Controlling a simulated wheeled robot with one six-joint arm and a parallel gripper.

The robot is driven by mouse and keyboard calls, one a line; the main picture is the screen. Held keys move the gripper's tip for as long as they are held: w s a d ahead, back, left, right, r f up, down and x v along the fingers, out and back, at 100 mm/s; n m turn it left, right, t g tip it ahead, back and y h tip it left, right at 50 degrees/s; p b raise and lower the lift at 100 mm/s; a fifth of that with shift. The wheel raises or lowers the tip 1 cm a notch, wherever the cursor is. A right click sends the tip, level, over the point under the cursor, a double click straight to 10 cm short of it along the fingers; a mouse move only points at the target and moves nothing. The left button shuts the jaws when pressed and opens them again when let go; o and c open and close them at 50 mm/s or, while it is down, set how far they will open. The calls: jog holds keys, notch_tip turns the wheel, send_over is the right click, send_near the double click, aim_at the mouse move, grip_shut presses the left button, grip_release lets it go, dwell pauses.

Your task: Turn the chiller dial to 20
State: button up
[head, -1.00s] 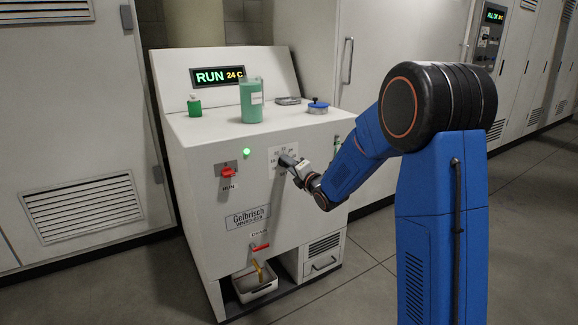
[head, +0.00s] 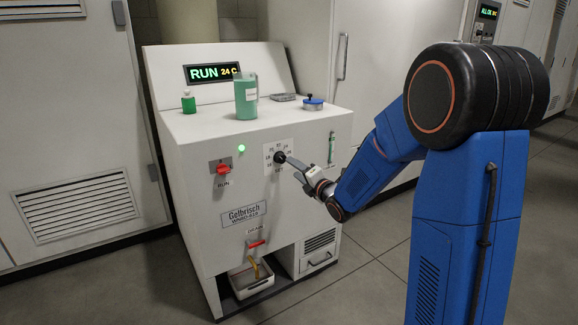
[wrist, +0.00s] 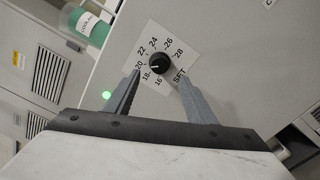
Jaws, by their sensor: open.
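The chiller dial is a small black round knob (head: 280,157) on a white numbered plate on the chiller's front. In the wrist view the knob (wrist: 160,63) is bare, with numbers 16 to 28 and SET around it. Its small pale mark points left and slightly down, toward the 18 and 20 side; the exact number is too small to tell. My gripper (wrist: 160,74) is open and empty, its two fingers either side of the plate's lower part, apart from the knob. In the head view my gripper (head: 294,164) is just right of the dial.
Left of the dial are a green light (head: 241,148) and a red RUN switch (head: 222,169). A red drain handle (head: 256,243) sits below, over a tray (head: 248,281). A green-filled jug (head: 246,97) stands on top.

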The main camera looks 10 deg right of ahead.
jog(key=v, duration=0.8)
jog(key=shift+s, duration=0.4)
jog(key=shift+d+r, duration=0.1)
jog(key=shift+d, duration=0.05)
